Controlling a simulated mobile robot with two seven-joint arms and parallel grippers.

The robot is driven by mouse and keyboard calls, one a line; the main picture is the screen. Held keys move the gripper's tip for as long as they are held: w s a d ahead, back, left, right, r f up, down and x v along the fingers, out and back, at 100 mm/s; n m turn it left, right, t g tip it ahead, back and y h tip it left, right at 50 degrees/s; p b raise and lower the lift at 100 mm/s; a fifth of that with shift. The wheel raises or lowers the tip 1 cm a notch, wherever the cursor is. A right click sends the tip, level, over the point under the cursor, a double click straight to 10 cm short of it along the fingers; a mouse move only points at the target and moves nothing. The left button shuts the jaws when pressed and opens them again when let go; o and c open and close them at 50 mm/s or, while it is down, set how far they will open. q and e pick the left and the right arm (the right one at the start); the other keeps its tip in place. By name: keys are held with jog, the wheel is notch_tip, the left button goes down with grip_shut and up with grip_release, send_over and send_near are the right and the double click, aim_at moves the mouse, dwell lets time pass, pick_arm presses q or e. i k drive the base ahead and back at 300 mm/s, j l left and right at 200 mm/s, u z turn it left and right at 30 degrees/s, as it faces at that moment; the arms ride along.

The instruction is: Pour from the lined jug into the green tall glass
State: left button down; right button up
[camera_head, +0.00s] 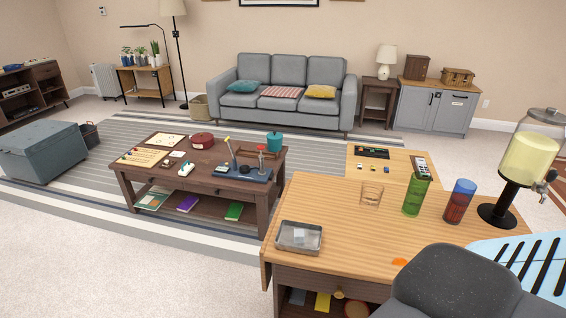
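The green tall glass (414,196) stands upright on the wooden table (340,225) at the right. A short clear glass (372,194) with faint lines stands to its left. A tumbler (460,202), blue above and red below, stands to its right. I cannot make out a lined jug for certain. A clear dispenser (530,157) holding pale yellow liquid stands on a dark base at the table's right end. Neither of my grippers shows in this view.
A metal tray (299,237) with small pale items lies at the table's front left. An orange piece (400,261) lies near the front edge. A dark grey rounded shape and a pale blue slatted piece (520,258) cover the lower right. The table's middle is clear.

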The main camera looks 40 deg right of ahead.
aim_at(419, 185)
jog(key=z, duration=3.4)
